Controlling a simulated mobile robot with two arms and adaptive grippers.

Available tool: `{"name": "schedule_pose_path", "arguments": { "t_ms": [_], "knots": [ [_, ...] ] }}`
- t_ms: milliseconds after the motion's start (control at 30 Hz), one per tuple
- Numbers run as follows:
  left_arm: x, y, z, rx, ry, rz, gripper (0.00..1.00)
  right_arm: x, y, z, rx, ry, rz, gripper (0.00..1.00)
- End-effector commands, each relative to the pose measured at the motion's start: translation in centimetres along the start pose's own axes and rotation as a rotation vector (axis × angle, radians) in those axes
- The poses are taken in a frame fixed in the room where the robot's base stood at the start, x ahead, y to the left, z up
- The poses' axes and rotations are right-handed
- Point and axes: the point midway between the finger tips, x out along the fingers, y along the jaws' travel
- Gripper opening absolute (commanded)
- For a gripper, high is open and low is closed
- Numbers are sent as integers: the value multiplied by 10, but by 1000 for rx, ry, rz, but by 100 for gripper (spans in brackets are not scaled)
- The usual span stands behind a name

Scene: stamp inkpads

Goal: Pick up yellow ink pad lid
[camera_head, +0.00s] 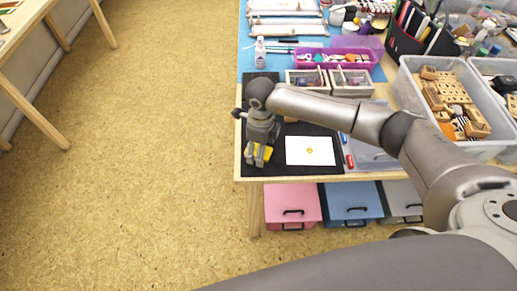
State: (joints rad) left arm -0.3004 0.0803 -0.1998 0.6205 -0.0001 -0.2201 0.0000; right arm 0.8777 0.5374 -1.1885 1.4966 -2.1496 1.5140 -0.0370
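My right arm reaches in from the right, and its gripper (258,154) points down over the left end of a black mat (252,171). Yellow patches (267,151) show at the gripper's fingers. They look like part of the yellow ink pad, but the gripper covers most of it. I cannot tell the lid from the base, or whether the fingers are closed on it. My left gripper is not in view.
A divided box (293,78) and a purple tray (302,61) stand behind. A clear bin (408,84) of wooden stamps is at right. The table's left edge is close to the gripper.

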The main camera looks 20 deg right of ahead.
Motion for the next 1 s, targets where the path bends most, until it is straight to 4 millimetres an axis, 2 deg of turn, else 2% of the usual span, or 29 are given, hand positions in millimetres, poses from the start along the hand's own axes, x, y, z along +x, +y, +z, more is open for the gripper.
{"name": "schedule_pose_path", "arguments": {
  "t_ms": [133,167,433,800,1000],
  "knots": [
    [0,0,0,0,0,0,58,0,0,0,0,0,0,71],
    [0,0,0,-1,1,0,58,0,0,0,0,0,0,69],
    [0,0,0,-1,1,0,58,0,0,0,0,0,0,34],
    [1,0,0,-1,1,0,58,-2,0,0,1,-1,-1,33],
    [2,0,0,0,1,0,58,-18,-1,1,0,-3,-2,33]
  ]
}}
